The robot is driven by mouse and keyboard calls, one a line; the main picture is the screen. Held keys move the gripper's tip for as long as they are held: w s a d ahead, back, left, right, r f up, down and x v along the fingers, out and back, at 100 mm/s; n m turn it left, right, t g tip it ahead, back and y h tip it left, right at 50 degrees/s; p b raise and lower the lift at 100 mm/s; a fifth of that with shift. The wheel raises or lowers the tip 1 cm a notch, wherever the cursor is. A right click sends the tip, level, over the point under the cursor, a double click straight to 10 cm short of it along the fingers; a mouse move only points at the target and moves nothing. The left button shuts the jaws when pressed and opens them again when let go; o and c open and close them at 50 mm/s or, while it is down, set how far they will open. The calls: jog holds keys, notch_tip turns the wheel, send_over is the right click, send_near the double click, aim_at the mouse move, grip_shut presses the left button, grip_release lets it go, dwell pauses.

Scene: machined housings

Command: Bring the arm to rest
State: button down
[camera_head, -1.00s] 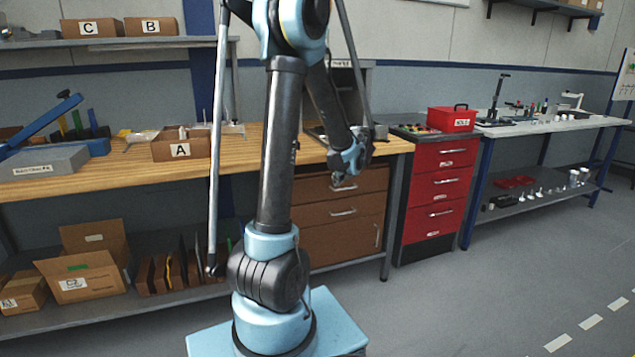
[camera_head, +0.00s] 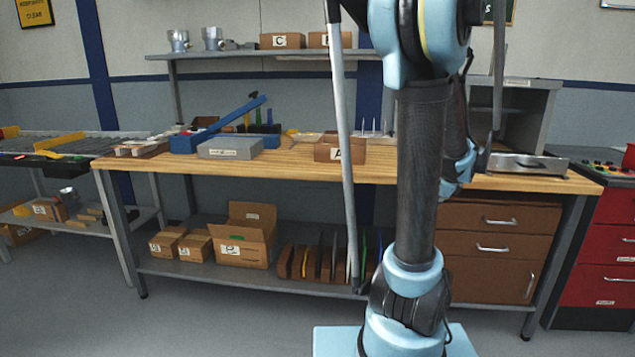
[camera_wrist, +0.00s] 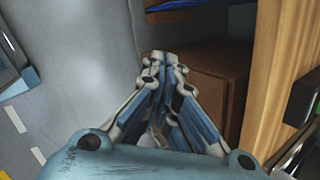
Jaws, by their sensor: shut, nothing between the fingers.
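My gripper (camera_wrist: 160,62) is shut and empty in the wrist view, its fingertips together. It points toward the brown drawer cabinet (camera_wrist: 208,75) under the bench, with the wooden bench edge (camera_wrist: 270,70) to the right. In the head view my gripper is partly hidden behind my arm's upright link, in front of the wooden workbench (camera_head: 280,165). My arm is folded, with its forearm hanging down.
Box A (camera_head: 328,150), a grey case (camera_head: 230,148) and a metal tray (camera_head: 528,164) are on the bench. A red drawer cabinet (camera_head: 610,240) stands at right. The floor (camera_head: 60,310) at front left is clear.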

jog(key=s+a+f+n+g, duration=0.2)
jog(key=s+a+f+n, duration=0.1)
jog(key=s+a+n, duration=0.6)
jog(key=s+a+f+n+g+h, duration=0.1)
jog(key=s+a+f+n+g, duration=0.1)
jog(key=s+a+n, duration=0.8)
jog(key=shift+s+f+n, duration=0.4)
jog(key=shift+s+n, duration=1.45)
jog(key=shift+n, duration=0.45)
jog(key=shift+w+f, duration=0.2)
jog(key=shift+w, duration=0.3)
